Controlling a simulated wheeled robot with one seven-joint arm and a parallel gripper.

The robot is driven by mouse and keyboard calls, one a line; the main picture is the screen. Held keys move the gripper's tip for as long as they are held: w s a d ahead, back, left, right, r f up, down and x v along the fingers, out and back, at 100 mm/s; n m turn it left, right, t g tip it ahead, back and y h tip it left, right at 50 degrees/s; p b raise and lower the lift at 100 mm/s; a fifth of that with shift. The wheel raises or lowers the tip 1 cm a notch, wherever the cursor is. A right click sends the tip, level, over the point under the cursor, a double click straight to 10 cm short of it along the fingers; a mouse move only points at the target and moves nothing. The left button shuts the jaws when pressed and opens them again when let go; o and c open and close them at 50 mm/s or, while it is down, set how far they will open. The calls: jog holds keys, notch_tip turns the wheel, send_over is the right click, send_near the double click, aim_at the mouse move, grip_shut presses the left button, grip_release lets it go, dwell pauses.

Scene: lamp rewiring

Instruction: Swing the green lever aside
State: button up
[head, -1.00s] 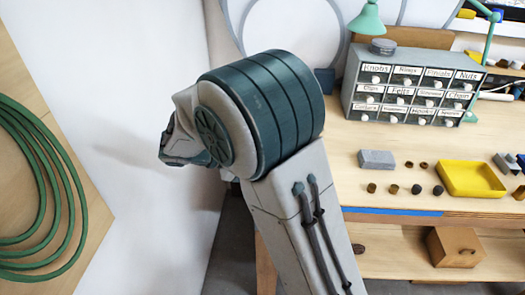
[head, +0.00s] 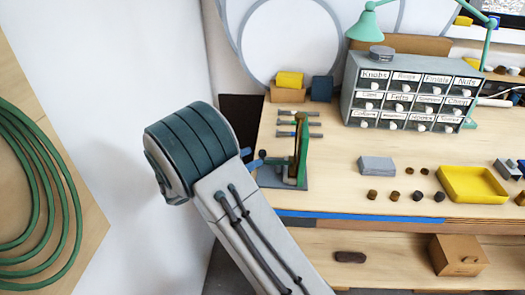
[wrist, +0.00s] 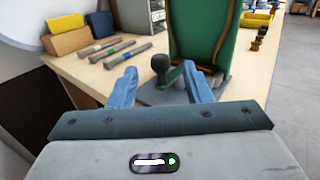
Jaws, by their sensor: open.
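In the wrist view, a green lever (wrist: 173,77) with a dark round knob (wrist: 160,64) stands low in front of an upright green panel (wrist: 199,30). My gripper (wrist: 159,69) is open, its two blue fingers spread on either side of the knob. The knob shows between the fingertips; I cannot tell whether either finger touches it. In the head view, my gripper (head: 261,159) is small, at the left edge of the bench, just left of the green panel (head: 303,150). The lever is too small to make out clearly there.
Several grey rods (wrist: 114,50) lie on the bench left of the panel, with a yellow block (wrist: 66,23) behind. A labelled drawer cabinet (head: 412,92), a grey block (head: 377,166) and a yellow tray (head: 472,184) stand farther right. A green hose coil (head: 45,190) hangs at far left.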

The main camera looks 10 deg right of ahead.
aim_at(263, 151)
jog(key=x, duration=0.5)
jog(key=shift+p, duration=0.3)
grip_shut()
